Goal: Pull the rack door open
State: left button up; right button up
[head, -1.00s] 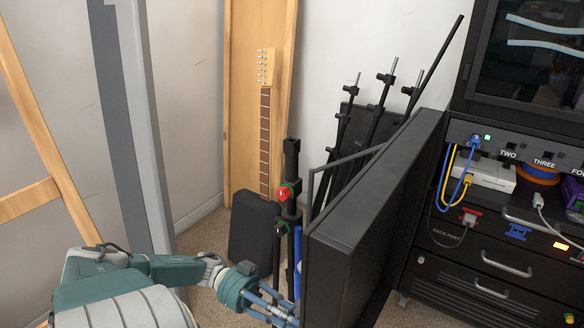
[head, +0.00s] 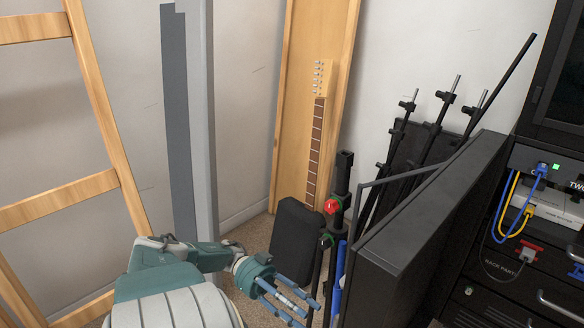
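The rack door (head: 424,225) is a thick black panel standing swung out from the left side of the black rack (head: 500,285), whose front is exposed. A thin black bar (head: 405,172) shows along its left side. My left gripper (head: 308,313) is low in the picture, to the left of the door's near edge. Its blue-grey fingers look spread, with nothing visible between them. The fingertips are close to dark stands and a blue upright object, and I cannot tell whether they touch. My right gripper is not in view.
Black stands (head: 440,115) lean behind the door. A guitar neck (head: 316,150) stands against a wooden panel, with a black box (head: 296,242) in front. A wooden ladder-like frame (head: 105,130) is at left. Blue and yellow cables (head: 515,215) hang on the rack.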

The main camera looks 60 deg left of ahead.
pick_arm(q)
jog(key=v, duration=0.3)
jog(key=shift+s+a, duration=0.1)
jog(key=shift+a, duration=0.1)
dwell(0.6)
